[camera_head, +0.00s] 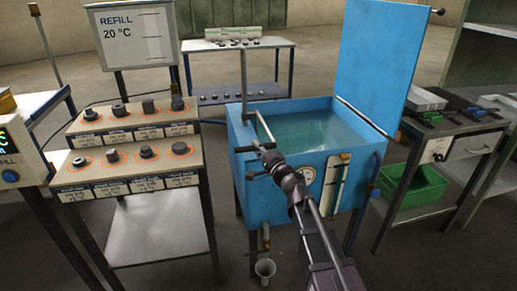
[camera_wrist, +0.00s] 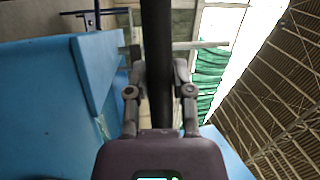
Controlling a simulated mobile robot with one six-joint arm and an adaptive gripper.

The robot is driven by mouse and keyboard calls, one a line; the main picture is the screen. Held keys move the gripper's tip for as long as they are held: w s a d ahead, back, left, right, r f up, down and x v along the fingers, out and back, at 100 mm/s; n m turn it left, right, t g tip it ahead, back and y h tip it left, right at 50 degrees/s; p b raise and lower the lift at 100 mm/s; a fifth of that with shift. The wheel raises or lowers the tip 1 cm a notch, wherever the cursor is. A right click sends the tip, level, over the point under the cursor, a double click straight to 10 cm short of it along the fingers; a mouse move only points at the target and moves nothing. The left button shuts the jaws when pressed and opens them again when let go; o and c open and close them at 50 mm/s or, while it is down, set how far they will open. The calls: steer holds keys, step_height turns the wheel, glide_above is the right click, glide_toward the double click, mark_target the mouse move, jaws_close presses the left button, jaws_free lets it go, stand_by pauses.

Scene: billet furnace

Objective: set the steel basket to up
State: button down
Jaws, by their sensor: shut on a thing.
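The blue tank (camera_head: 275,180) stands in the middle of the head view with its lid (camera_head: 375,60) raised, and greenish liquid (camera_head: 305,130) inside. The steel basket cannot be made out. My gripper (camera_head: 272,160) is at this handle, in front of the tank's front rim. In the wrist view, my gripper (camera_wrist: 160,78) is shut on a dark bar (camera_wrist: 157,35) that runs between its fingers.
A dial gauge (camera_head: 307,174) and a sight tube (camera_head: 337,180) are on the tank's front. A stand with several billets (camera_head: 110,155) is at left. A table with a green bin (camera_head: 418,185) below is at right.

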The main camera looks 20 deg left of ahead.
steer(key=shift+w+a+r+p, duration=0.1)
steer(key=shift+a+r+p, duration=0.05)
steer(key=shift+r+p, duration=0.45)
steer(key=shift+a+r+p, duration=0.15)
steer(key=shift+r+p, duration=0.3)
steer(key=shift+r, duration=0.1)
step_height(320, 180, up, 18)
steer(key=p, duration=1.8)
steer(key=shift+a+r, duration=0.1)
steer(key=shift+c, duration=2.4)
jaws_free()
steer(key=shift+r, duration=0.1)
steer(key=shift+d, duration=0.2)
